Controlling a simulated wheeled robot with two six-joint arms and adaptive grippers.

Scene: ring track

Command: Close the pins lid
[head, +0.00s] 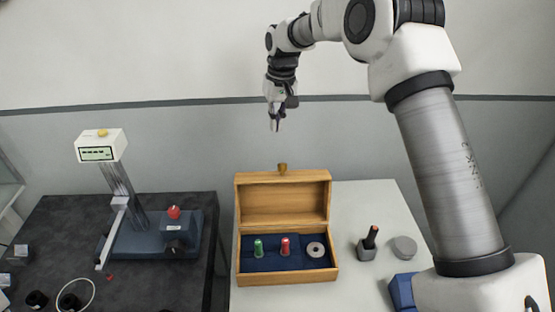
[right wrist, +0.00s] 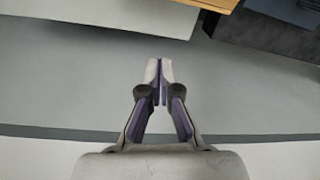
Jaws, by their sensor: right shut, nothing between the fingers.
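The wooden pins box (head: 287,278) stands on the white table. Its lid (head: 283,204) is open and stands up at the back, with a small wooden knob (head: 282,168) on its top edge. Inside on dark blue lining are a green pin (head: 258,247), a red pin (head: 285,246) and a grey ring (head: 316,249). My right gripper (head: 275,126) is shut and empty, pointing down in the air above the raised lid, apart from it. In the right wrist view its fingertips (right wrist: 159,82) meet. My left gripper is not in view.
Right of the box are a grey holder (head: 366,252) with a dark, orange-tipped item, a grey round disc (head: 404,247) and a blue block (head: 403,291). On the left, a dark table (head: 60,230) carries a measuring stand (head: 155,237) with a display. A grey wall is behind.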

